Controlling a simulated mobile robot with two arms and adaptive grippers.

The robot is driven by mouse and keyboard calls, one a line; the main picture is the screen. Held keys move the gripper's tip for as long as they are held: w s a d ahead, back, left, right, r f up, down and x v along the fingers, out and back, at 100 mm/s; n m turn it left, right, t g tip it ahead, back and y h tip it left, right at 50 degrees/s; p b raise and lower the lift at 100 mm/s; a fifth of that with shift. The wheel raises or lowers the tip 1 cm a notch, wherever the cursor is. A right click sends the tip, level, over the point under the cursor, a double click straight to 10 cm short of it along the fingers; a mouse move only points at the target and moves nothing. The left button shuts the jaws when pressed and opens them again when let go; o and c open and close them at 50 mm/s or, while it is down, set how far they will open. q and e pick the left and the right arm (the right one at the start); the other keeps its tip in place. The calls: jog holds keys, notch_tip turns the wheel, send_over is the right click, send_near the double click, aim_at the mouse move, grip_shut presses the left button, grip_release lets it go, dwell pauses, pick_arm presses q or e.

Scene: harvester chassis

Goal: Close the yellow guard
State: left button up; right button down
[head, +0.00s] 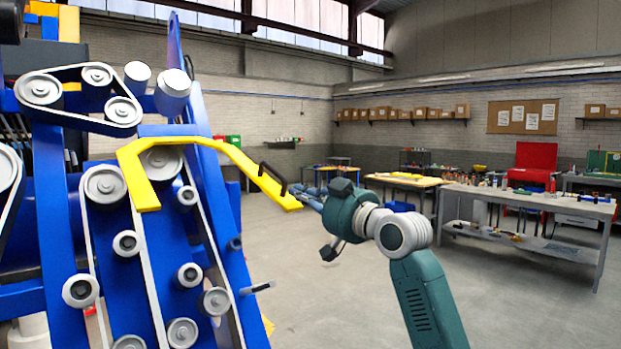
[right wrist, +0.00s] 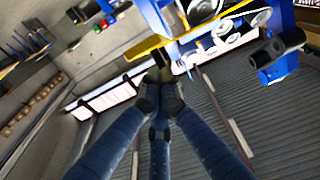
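The yellow guard (head: 215,150) is a bent bar on the blue harvester chassis (head: 210,240). It stands out from the chassis, and its free end reaches right and slightly down. A black handle (head: 272,180) sits near that end. My right gripper (head: 303,194) is at the guard's free end, just right of the handle; contact is unclear. In the right wrist view its blue fingers (right wrist: 160,92) converge close together just below the yellow guard (right wrist: 205,38). I cannot tell whether they are open, shut or holding anything. My left gripper is not in view.
Pulleys and belts (head: 105,185) cover the chassis face. A small lever (head: 258,287) sticks out at its lower right. A grey workbench (head: 530,200) with tools stands at the right, and a yellow-topped table (head: 405,180) stands farther back. The floor (head: 320,310) between is clear.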

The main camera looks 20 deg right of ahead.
jog(key=shift+w+f, duration=0.15)
jog(key=shift+f, duration=0.4)
jog(key=shift+f, duration=0.1)
